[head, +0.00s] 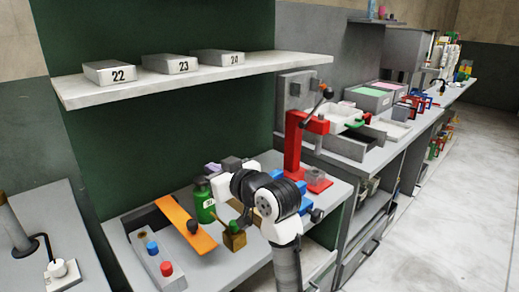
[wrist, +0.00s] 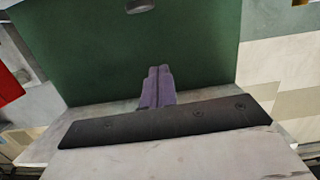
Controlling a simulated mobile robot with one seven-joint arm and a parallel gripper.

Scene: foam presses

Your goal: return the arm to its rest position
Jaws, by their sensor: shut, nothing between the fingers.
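My arm (head: 275,200) rises from the bottom of the head view and bends over the workbench. My gripper (head: 211,168) is at the arm's left end, in front of the green back panel, above the bench and below the shelf. In the wrist view its two lavender fingers (wrist: 158,72) lie side by side with no gap between them. They are shut and hold nothing. The green panel (wrist: 85,55) fills much of the wrist view beyond the fingertips. Part of the bench behind my arm is hidden in the head view.
A shelf (head: 190,80) with blocks 22, 23 and 24 overhangs the bench. Open floor (head: 460,210) lies to the right.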

